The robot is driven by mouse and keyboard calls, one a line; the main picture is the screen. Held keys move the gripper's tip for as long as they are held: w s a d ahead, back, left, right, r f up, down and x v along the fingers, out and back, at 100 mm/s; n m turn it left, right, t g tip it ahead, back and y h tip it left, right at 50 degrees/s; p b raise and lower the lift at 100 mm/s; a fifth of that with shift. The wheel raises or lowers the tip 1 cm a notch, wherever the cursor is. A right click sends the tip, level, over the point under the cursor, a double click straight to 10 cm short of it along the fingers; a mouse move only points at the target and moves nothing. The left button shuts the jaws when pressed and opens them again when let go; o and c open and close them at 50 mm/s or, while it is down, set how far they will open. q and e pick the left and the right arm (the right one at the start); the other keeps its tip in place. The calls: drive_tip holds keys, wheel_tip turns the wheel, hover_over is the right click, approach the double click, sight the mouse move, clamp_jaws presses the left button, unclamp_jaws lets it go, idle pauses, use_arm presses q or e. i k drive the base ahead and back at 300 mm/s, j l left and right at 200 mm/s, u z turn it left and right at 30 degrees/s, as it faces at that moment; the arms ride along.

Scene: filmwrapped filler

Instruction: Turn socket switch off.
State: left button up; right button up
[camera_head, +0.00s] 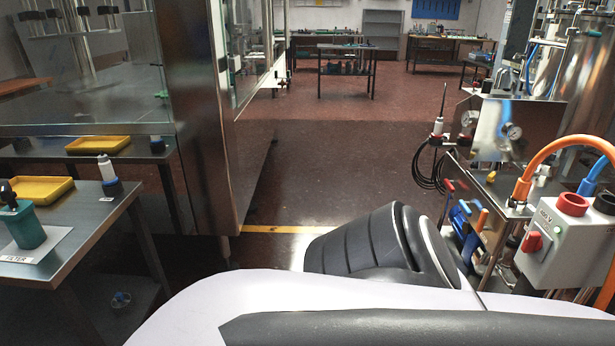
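A grey socket box (562,262) is at the right edge of the head view. A red switch knob (532,242) sticks out of its left-hand face; its exact setting is too small to read. Neither of my grippers shows in this view. Only white and black parts of my own body fill the bottom middle, left of the box.
A thick orange cable (560,142) arches above the box, and hand tools hang left of it. At left, a metal table (98,215) holds a yellow tray (38,189) and a teal cup (22,226). A steel machine (205,110) stands beyond. The red floor (330,150) ahead is clear.

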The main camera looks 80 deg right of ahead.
sight(533, 241)
drive_tip(key=z, duration=3.75)
drive_tip(key=i+z, duration=0.25)
drive_tip(key=z, duration=0.15)
drive_tip(key=i+z, duration=0.25)
drive_tip(key=z, duration=0.15)
drive_tip(key=i+j+z, duration=0.1)
drive_tip(key=i+z, duration=0.15)
drive_tip(key=z, duration=0.15)
